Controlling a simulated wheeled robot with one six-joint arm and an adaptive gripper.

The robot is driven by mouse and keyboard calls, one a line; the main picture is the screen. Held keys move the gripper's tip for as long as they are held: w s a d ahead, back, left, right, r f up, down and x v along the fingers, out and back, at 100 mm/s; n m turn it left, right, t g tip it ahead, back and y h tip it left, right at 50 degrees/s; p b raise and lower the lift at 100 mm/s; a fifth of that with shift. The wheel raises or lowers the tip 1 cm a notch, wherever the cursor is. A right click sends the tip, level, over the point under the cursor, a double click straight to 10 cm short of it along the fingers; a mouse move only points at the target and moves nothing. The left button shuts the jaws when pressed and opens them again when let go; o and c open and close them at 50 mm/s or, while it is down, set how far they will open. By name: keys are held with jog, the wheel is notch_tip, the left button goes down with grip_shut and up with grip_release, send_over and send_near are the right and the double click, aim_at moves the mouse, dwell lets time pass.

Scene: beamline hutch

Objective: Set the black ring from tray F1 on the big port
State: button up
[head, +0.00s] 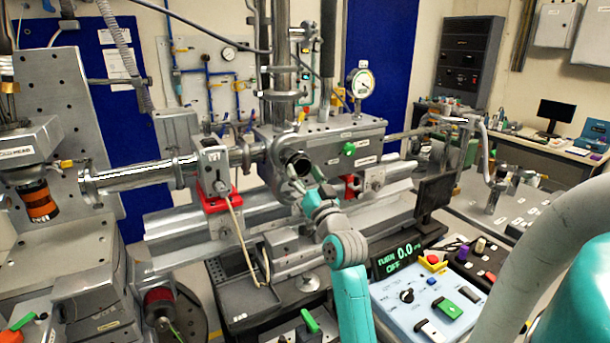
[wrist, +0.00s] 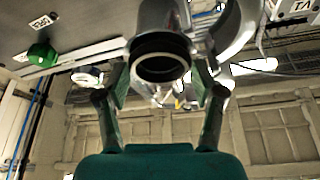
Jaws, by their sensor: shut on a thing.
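The black ring (wrist: 160,48) shows in the wrist view as a dark band around a round opening, between the two fingers of my gripper (wrist: 160,82). In the head view, the ring (head: 297,163) is at the mouth of the big port (head: 281,152) on the grey chamber. My gripper (head: 306,183) is there too, its fingers around the ring and shut on it. The ring lines up with the port's tube; I cannot tell whether it is fully seated. Tray F1 cannot be identified by its label.
A dark shallow tray (head: 245,296) lies below and left of my arm. A red-based clamp block (head: 217,183) with a hanging cable stands left of the port. A green knob (head: 349,149) sits on the chamber's face. The control box (head: 415,304) is at lower right.

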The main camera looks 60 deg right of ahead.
jog(key=o, duration=1)
jog(key=shift+o, duration=0.2)
jog(key=shift+s, duration=0.1)
jog(key=v, duration=1.2)
